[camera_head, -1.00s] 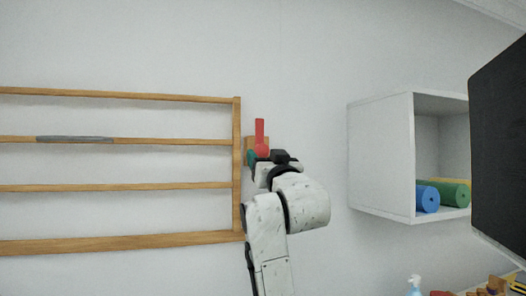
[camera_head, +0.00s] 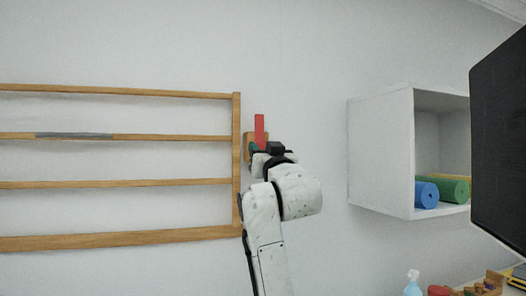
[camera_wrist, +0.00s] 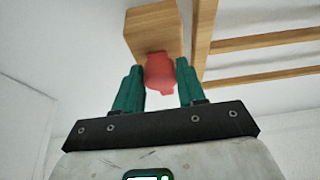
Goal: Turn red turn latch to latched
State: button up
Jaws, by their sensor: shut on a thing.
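The red turn latch (camera_head: 259,128) is on a small wooden block on the wall, just right of the wooden rack. Its handle points straight up in the head view. In the wrist view the rounded red part of the latch (camera_wrist: 160,73) lies between the two green fingers of my gripper (camera_wrist: 160,88), below the wooden block (camera_wrist: 153,28). My gripper (camera_head: 258,147) is shut on the red latch at its lower end. The lower end is mostly hidden by my gripper in the head view.
A wooden wall rack (camera_head: 237,165) stands close at the left of the latch. A white open cabinet (camera_head: 380,155) with rolled mats (camera_head: 426,195) is on the wall at the right. A dark panel (camera_head: 500,150) is at the far right. The wall between latch and cabinet is bare.

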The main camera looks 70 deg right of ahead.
grip_shut()
jog(key=shift+s+d+r+n+t+y+p, duration=0.1)
jog(key=shift+n+t+y+p, duration=0.35)
jog(key=shift+n+y, duration=2.2)
jog(key=shift+s+d+r+n+t+y+p, duration=0.1)
jog(key=shift+n+y+p, duration=0.45)
jog(key=shift+n, duration=4.25)
jog(key=shift+s+d+r+n+t+y+p, duration=0.2)
jog(key=shift+n+y+p, duration=0.85)
jog(key=shift+n, duration=2.7)
jog(key=shift+w+a+f+y, duration=0.1)
jog(key=shift+a+y, duration=0.05)
jog(key=shift+y, duration=0.2)
jog(key=o, duration=0.8)
grip_release()
